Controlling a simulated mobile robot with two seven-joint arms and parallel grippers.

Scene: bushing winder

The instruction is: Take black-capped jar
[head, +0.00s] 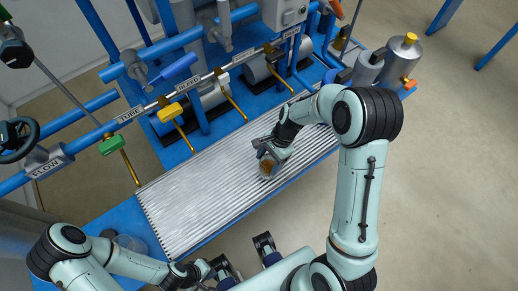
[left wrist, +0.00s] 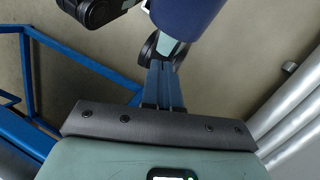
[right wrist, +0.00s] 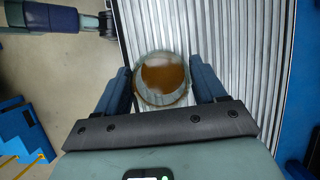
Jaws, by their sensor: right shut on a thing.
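A round glass jar with amber-brown contents (right wrist: 162,78) sits between the two fingers of my right gripper (right wrist: 162,88) in the right wrist view. The fingers are shut on its sides. In the head view the jar (head: 267,168) shows small at the right gripper (head: 266,153), over the ribbed metal tray top. I cannot make out a black cap on it. My left gripper (left wrist: 165,85) is shut and empty in the left wrist view, its two blue fingers side by side. In the head view the left arm lies low at the left front.
The ribbed metal surface (head: 190,205) is mostly bare. A clear container (head: 130,243) stands at its left end on the blue frame. Valves with green (head: 113,144) and yellow (head: 170,112) handles line the back pipe. A metal canister with a yellow cap (head: 403,55) stands at the far right.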

